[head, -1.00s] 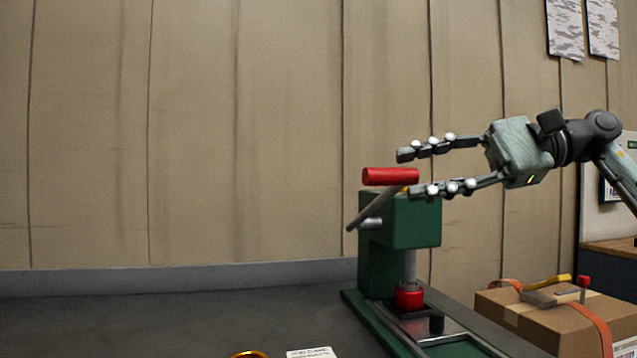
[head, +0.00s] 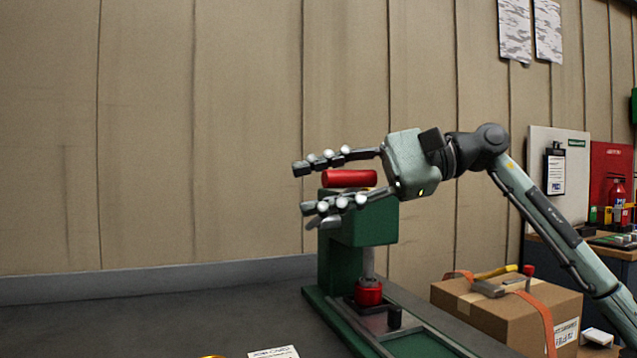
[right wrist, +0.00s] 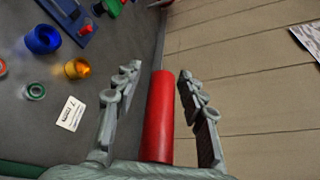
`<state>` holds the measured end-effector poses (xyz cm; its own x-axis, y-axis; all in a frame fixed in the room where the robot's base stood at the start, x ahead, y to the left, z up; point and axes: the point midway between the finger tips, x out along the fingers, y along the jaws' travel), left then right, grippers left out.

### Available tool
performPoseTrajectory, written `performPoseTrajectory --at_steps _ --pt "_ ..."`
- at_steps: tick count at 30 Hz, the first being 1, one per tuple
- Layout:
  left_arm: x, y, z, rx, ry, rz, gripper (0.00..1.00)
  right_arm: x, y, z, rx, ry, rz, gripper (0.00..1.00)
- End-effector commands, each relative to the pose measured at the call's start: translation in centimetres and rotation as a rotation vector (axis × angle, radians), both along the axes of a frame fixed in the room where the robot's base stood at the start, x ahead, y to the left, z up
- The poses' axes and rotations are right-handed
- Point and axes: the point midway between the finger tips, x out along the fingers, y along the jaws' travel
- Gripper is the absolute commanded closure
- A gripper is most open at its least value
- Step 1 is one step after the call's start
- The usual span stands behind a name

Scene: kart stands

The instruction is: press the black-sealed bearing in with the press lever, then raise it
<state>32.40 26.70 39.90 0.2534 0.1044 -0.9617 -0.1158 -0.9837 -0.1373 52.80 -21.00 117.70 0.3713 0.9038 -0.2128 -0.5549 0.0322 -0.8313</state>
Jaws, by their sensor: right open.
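The green press (head: 375,224) stands on the bench in the head view. Its red lever handle (head: 349,178) is up, above the press head. My right gripper (head: 302,188) is open, with one finger above the handle and one below. In the right wrist view the red handle (right wrist: 158,115) lies between the two open fingers (right wrist: 158,72), with gaps on both sides. The press's red ram end (head: 369,293) is down by a dark plate. I cannot make out the black-sealed bearing there. My left gripper is not in view.
A cardboard box (head: 480,318) with an orange strap and a hammer sits right of the press. A white card (head: 274,352) lies at the front. The wrist view shows a blue cup-like part (right wrist: 43,40) and a yellow one (right wrist: 78,68). The bench left of the press looks clear.

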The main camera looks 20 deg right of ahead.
Motion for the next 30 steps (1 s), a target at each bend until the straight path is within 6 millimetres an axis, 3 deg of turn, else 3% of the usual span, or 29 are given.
performPoseTrajectory --at_steps 3,13,30 --pt "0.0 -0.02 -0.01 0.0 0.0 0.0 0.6 -0.02 0.0 0.0 0.0 0.0 0.0 0.59" --pt "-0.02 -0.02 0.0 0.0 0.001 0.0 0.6 -0.03 -0.02 0.01 0.001 0.0 0.001 1.0" --pt "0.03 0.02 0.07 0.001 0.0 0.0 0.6 -0.04 -0.04 0.01 0.001 0.0 0.001 1.0"
